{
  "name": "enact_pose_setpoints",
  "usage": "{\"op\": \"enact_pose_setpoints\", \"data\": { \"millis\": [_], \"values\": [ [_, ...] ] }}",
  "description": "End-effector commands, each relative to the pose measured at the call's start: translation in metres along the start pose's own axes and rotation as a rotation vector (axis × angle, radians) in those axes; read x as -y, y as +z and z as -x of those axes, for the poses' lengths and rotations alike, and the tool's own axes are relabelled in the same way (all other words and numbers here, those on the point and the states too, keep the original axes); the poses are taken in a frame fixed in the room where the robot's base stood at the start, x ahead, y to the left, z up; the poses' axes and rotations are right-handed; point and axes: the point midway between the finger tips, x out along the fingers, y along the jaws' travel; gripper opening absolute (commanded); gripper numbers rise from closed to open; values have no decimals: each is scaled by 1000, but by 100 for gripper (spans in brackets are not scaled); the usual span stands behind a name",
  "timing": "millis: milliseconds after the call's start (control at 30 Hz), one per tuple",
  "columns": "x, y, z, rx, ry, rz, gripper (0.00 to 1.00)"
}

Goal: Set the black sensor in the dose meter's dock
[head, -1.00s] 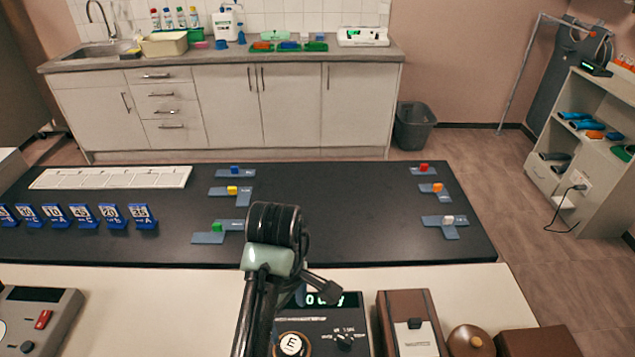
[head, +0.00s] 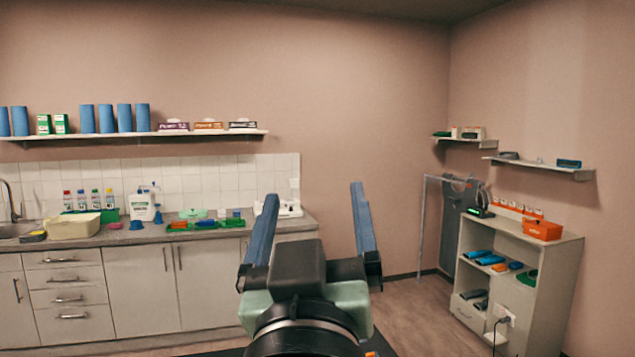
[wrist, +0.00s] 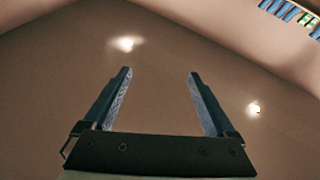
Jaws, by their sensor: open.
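My gripper (head: 314,192) is raised in the middle of the head view, its two blue-lined fingers wide apart and pointing up. In the wrist view my gripper (wrist: 160,73) also shows open, with nothing between the fingers and bare wall and ceiling beyond. I cannot make out the black sensor or the dose meter's dock for sure in either view. A small black device with a green light (head: 478,212) stands on top of the shelf unit at the right; I cannot tell what it is.
A counter (head: 100,240) with a sink, bottles and colored trays runs along the back left. A wall shelf (head: 140,136) holds blue rolls and boxes. The pale shelf unit (head: 540,262) at the right carries an orange box (head: 542,230). Open floor lies between counter and unit.

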Motion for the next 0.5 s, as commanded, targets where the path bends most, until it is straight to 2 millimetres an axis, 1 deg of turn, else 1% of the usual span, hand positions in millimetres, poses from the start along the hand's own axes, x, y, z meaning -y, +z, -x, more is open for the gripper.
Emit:
{"op": "enact_pose_setpoints", "data": {
  "millis": [33, 100, 200, 300, 400, 500],
  "values": [
    [-10, -31, 12, -101, 16, -41, 90],
    [-18, -66, 29, -220, 24, -95, 90],
    [-25, -98, 48, -338, 22, -150, 90],
    [-27, -115, 60, -399, 17, -178, 90],
    [-28, -120, 63, -416, 15, -188, 90],
    [-28, -119, 63, -415, 15, -187, 90]
  ]
}}
